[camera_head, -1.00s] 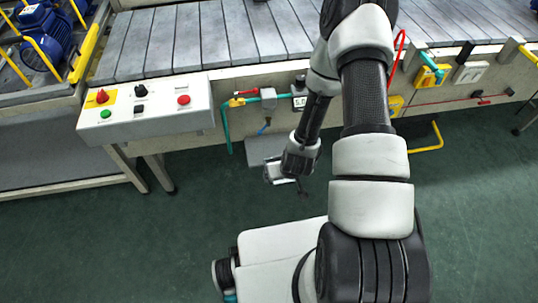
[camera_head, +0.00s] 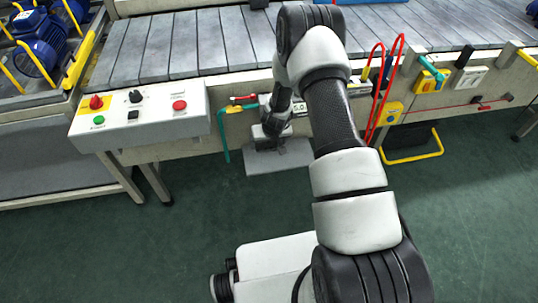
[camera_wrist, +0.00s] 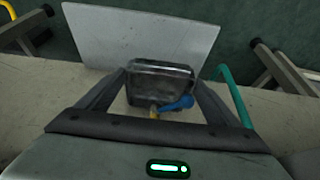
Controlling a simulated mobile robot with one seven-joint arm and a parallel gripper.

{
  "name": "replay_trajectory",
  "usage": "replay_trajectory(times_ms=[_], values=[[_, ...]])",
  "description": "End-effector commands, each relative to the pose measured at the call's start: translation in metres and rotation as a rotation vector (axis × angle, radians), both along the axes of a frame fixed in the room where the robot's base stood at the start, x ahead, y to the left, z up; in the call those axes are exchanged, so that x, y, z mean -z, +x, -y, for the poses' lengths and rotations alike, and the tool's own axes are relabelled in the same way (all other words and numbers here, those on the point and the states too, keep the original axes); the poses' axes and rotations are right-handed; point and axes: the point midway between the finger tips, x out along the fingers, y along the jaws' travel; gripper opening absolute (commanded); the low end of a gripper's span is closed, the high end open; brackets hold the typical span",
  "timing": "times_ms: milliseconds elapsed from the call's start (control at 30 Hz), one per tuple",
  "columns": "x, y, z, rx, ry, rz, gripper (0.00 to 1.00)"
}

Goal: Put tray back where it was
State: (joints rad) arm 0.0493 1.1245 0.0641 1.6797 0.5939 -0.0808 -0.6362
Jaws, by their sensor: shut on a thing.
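A flat light-grey tray (camera_head: 285,158) shows below the conveyor's front edge in the head view. It also shows at the top of the wrist view (camera_wrist: 150,30), beyond my fingers. My gripper (camera_head: 268,137) is at the conveyor's front side, above the tray's back part in the picture. In the wrist view, my gripper (camera_wrist: 160,88) has its fingers on either side of a dark grey, boxy bowl (camera_wrist: 160,78) and is shut on it. A blue lever (camera_wrist: 178,103) and a brass fitting sit by the bowl. My arm hides part of this in the head view.
A control box (camera_head: 140,115) with buttons stands left of my gripper. A teal pipe (camera_head: 221,135) runs down close by. Red hoses (camera_head: 383,90) and a yellow-edged stand (camera_head: 412,146) are to the right. The green floor in front is clear.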

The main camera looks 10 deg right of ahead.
Motion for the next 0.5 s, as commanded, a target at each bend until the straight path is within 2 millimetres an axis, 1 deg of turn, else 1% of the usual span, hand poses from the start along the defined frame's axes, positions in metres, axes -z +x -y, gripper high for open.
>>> replay_trajectory(times_ms=[33, 133, 333, 500], values=[[0.016, -0.004, 0.0, 0.001, 0.002, -0.006, 0.6], [0.026, -0.004, 0.001, 0.003, 0.001, -0.004, 0.6], [0.038, -0.004, 0.0, 0.003, 0.001, -0.004, 0.6], [0.064, -0.004, 0.001, 0.004, 0.002, -0.005, 0.6]])
